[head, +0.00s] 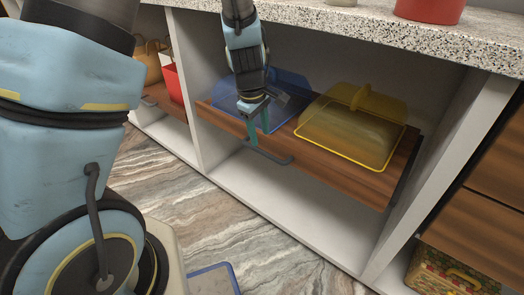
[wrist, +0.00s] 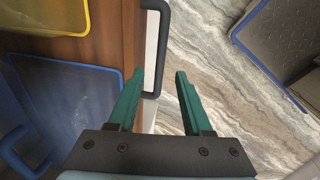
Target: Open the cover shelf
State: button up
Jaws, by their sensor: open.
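The cover shelf (head: 345,180) is a brown wooden board in a white cabinet bay under the counter. It carries a blue clear cover (head: 287,86) and a yellow clear cover (head: 350,125). A dark bar handle (head: 272,157) runs along its front and shows in the wrist view (wrist: 161,40). My gripper (head: 254,136) is open and empty, pointing down at the shelf front by the handle. In the wrist view its green fingers (wrist: 160,75) appear on either side of the handle's lower end. I cannot tell whether they touch it.
The speckled counter (head: 400,36) overhangs above, with a red pot (head: 430,9) on it. A white upright (head: 190,85) divides the bays. A blue-rimmed mat or tray (head: 215,280) lies on the floor. The marbled floor (head: 190,210) before the shelf is mostly clear.

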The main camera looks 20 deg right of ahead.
aim_at(263, 151)
jog(key=b+x, duration=0.1)
jog(key=x, duration=0.5)
jog(key=shift+f+b, duration=0.15)
jog(key=shift+b, duration=0.15)
grip_shut()
dwell(1.1)
